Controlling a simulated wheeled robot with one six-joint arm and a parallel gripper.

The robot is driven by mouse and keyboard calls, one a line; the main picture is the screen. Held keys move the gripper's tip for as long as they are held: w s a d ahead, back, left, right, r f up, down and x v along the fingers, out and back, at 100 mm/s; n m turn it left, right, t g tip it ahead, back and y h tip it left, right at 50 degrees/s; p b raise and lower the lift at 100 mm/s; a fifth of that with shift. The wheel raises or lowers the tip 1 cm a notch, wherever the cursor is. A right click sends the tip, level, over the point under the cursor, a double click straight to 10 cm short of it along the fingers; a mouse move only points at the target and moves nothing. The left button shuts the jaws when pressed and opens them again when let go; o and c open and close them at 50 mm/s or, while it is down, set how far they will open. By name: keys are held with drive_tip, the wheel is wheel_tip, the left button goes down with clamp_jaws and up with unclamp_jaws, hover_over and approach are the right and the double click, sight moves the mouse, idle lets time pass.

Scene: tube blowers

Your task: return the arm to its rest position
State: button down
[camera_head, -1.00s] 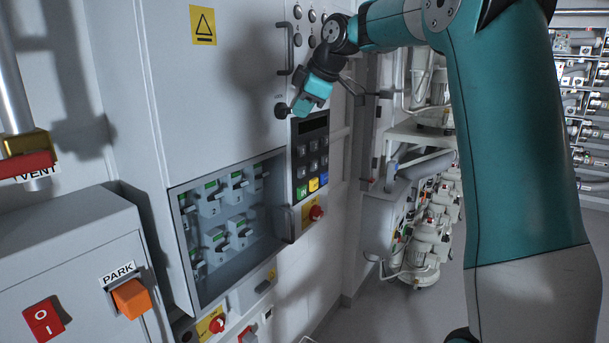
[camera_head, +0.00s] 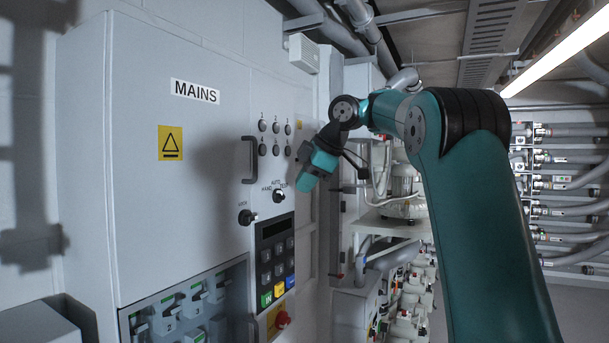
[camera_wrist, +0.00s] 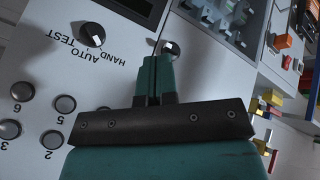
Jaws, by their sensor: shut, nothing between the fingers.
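My arm reaches up from the lower right and bends over at its top in the head view. My gripper (camera_head: 304,184) is at the end of it, in front of the grey MAINS cabinet (camera_head: 140,230), to the right of the mode knob and above the keypad. In the wrist view my gripper (camera_wrist: 153,75) has its two teal fingers together with nothing between them. Whether the fingertips touch the panel cannot be told, though no knob is held.
The cabinet face carries a HAND/AUTO/TEST knob (camera_head: 279,196), a key switch (camera_head: 246,217), a handle (camera_head: 250,160), round buttons (camera_head: 276,126) and a keypad (camera_head: 275,256). Pumps and pipes (camera_head: 400,285) stand behind my arm. A pipe rack (camera_head: 565,190) is at the far right.

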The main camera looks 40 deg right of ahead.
drive_tip(key=s+a+f+m+g+y+b, duration=0.15)
drive_tip(key=s+a+f+b, duration=0.3)
drive_tip(key=a+f, duration=0.65)
drive_tip(key=s+a+f+m+g+y+b, duration=0.1)
drive_tip(key=s+a+f+g+y+b, duration=0.3)
drive_tip(key=a, duration=1)
drive_tip(key=s+a+f+m+h+b, duration=0.1)
drive_tip(key=s+a+f, duration=0.2)
drive_tip(key=s+f, duration=0.6)
drive_tip(key=s+a+f+m+g+h+b, duration=0.1)
drive_tip(key=s+a+f, duration=0.3)
drive_tip(key=s+f, duration=0.6)
drive_tip(key=shift+s+h+b, duration=0.65)
drive_tip(key=shift+s+b, duration=0.15)
drive_tip(key=shift+s, duration=0.1)
